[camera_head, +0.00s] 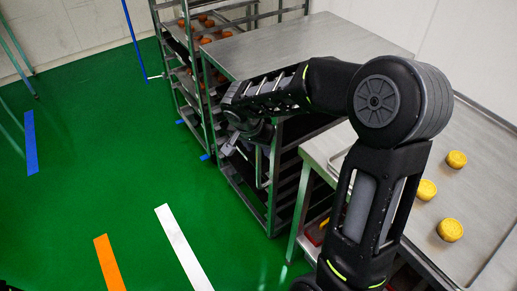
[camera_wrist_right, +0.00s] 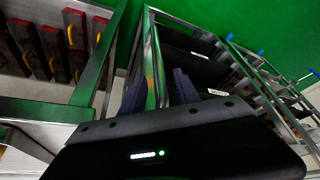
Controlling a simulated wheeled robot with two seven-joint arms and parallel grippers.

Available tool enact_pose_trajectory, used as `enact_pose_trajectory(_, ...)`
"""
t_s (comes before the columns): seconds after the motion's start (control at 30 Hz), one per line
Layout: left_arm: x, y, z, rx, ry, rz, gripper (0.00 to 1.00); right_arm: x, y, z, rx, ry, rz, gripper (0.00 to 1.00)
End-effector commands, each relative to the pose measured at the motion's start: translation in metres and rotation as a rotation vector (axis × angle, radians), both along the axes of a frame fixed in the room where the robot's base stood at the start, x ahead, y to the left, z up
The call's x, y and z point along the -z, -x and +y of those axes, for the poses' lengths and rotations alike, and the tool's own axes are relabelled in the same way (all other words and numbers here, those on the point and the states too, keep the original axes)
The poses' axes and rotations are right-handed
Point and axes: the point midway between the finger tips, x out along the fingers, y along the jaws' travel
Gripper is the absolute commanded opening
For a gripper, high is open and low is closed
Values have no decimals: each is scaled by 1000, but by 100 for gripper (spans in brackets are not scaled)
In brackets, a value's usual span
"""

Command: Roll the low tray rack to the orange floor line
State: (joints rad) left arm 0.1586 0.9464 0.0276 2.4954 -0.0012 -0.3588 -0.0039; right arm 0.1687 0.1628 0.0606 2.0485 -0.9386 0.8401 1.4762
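The low tray rack (camera_head: 247,196) is a dark steel frame with stacked shelves and a flat metal top, at the centre of the head view. It also shows in the right wrist view (camera_wrist_right: 205,42). My right gripper (camera_head: 234,147) is at the rack's near end, close to its upright bar. In the right wrist view, its two dark fingers (camera_wrist_right: 158,92) stand apart with a metal bar of the rack between them; contact is unclear. The orange floor line (camera_head: 110,264) lies on the green floor at lower left. My left gripper is out of view.
A white line (camera_head: 183,247) lies between the orange line and the rack; a blue line (camera_head: 31,142) is farther left. A taller rack (camera_head: 182,75) with orange-brown pieces stands behind. A steel table (camera_head: 470,195) with yellow cakes is at right. The left floor is clear.

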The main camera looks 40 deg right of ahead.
Motion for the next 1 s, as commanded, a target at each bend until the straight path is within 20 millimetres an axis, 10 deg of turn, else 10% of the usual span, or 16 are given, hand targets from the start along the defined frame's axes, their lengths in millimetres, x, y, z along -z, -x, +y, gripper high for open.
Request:
enact_pose_trajectory(0.43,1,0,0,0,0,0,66,14,-3,-5,0,0,-1,38)
enact_pose_trajectory(1.0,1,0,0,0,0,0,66,14,-3,-5,0,0,-1,0)
